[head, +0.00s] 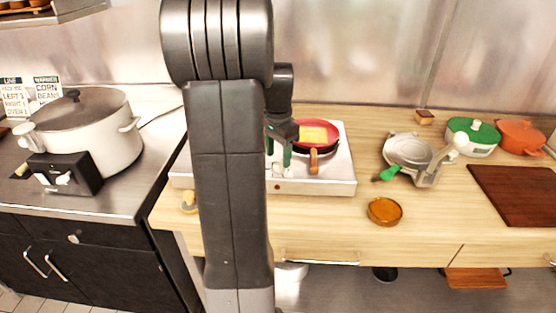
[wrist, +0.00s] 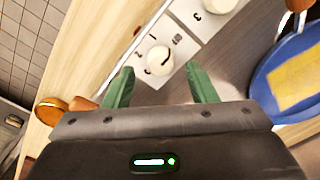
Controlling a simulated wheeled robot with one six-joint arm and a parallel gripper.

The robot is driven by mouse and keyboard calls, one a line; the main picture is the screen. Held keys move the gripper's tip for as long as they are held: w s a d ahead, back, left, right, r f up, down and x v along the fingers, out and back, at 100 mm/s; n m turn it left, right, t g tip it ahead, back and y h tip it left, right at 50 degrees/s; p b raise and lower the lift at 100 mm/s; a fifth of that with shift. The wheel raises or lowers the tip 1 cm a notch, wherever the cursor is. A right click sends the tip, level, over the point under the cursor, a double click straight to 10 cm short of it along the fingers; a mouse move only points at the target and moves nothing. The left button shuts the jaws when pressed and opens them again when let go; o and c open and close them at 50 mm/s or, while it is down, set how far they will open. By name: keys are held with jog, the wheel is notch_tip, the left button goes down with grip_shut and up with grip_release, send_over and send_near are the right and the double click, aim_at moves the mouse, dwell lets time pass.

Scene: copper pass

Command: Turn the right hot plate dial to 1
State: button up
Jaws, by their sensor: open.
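The hot plate (head: 330,186) is a pale box on the wooden counter, partly hidden behind my arm. A red pan (head: 328,125) with yellow food and an orange-brown handle rests on it. In the wrist view, a round white dial (wrist: 159,60) sits on the pale panel with dark marks around it. I cannot read its setting or tell whether it is the right dial. Part of a second dial (wrist: 217,4) shows at the top edge, near a 3. My gripper (wrist: 160,82) is open and empty, its green fingertips either side of the dial, apart from it. It also shows in the head view (head: 280,152).
A blue pan (wrist: 268,98) shows at the wrist view's right. An amber dish (head: 385,212), a grey waffle iron (head: 409,150) and a green-lidded pot (head: 473,137) stand right of the hot plate. A large white cooker (head: 105,125) stands left.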

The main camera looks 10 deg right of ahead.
aim_at(278, 166)
jog(key=shift+f, duration=1.35)
jog(key=c, duration=1)
jog(key=shift+n, duration=0.3)
jog(key=n+p, duration=0.1)
jog(key=n, duration=0.4)
jog(key=shift+n, duration=0.3)
jog(key=n+p, duration=0.1)
jog(key=n, duration=0.4)
jog(key=shift+n, duration=0.4)
